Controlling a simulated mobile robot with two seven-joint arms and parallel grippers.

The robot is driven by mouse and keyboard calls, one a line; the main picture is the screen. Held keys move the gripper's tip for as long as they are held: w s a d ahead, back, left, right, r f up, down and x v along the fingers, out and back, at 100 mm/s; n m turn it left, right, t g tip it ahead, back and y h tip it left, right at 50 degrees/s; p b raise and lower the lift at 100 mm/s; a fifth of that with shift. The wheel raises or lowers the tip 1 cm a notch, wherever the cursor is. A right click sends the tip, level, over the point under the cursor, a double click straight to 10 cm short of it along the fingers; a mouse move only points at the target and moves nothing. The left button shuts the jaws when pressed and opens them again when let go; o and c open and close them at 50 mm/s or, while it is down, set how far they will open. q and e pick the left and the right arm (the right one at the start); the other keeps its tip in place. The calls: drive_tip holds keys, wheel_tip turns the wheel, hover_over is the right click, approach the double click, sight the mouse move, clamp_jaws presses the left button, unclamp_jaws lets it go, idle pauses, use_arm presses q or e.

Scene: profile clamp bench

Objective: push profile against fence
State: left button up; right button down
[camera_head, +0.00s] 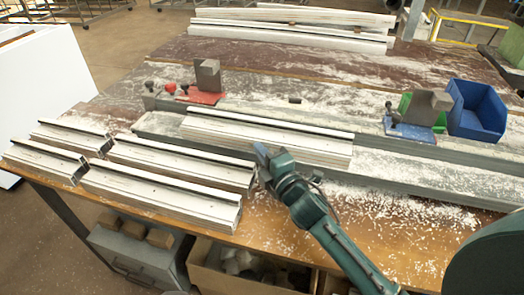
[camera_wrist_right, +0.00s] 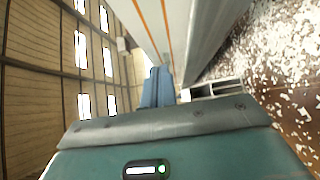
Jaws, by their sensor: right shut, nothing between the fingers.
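A white profile (camera_head: 262,139) with a dark strip along its top lies lengthwise on the grey bed of the clamp bench. The long grey fence (camera_head: 385,148) runs behind it; I cannot tell whether they touch. In the right wrist view the blue fingers (camera_wrist_right: 158,86) are together, beside a pale long face with orange lines (camera_wrist_right: 160,25). My left gripper is not in view.
Several more profiles (camera_head: 165,160) lie at the front left, and others (camera_head: 290,30) are stacked at the back. A red clamp (camera_head: 207,96) and a blue clamp (camera_head: 408,131) stand along the fence. Blue (camera_head: 478,112) and green bins sit at the right. White chips litter the bench.

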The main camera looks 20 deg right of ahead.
sight(267, 144)
drive_tip(key=shift+w+d, duration=0.1)
drive_tip(key=shift+w, duration=0.05)
drive_tip(key=shift+w+d, duration=0.9)
drive_tip(key=shift+w, duration=0.3)
drive_tip(key=shift+r, duration=0.1)
